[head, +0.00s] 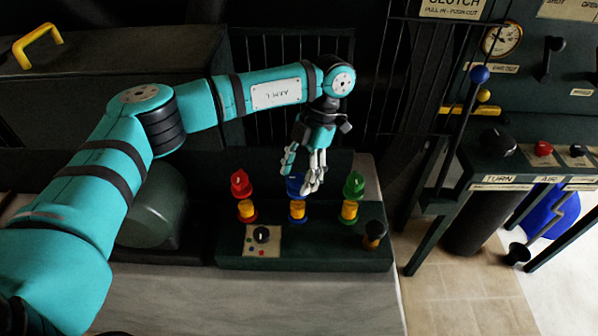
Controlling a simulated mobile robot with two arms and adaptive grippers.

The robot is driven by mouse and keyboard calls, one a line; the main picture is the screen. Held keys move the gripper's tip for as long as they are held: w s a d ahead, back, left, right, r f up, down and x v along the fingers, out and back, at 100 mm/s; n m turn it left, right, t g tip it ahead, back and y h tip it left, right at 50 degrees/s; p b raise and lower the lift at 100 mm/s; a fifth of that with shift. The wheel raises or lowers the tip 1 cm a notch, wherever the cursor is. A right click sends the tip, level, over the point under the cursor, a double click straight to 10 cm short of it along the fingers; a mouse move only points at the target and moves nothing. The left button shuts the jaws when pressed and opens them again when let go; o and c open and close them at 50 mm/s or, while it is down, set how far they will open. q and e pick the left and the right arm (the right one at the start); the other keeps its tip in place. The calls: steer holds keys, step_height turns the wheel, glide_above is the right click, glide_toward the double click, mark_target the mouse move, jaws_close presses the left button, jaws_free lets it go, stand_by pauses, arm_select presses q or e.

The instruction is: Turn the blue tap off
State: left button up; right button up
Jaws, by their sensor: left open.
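The blue tap (293,187) is the middle one of three taps on a dark green bench unit. It has a blue top over a yellow body, and its top is partly hidden by my gripper. My left gripper (303,179) reaches down over it from behind with fingers pointing down and open, close around or just in front of the blue top. I cannot tell whether they touch it. My right gripper is not in view.
The red tap (241,184) stands to the left and the green tap (353,186) to the right. A knob plate (262,241) is in front, and a small dark cup (374,234) is at the right end. A lever console (530,168) stands at the right.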

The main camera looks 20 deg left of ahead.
arm_select(q)
steer(key=v, duration=1.2)
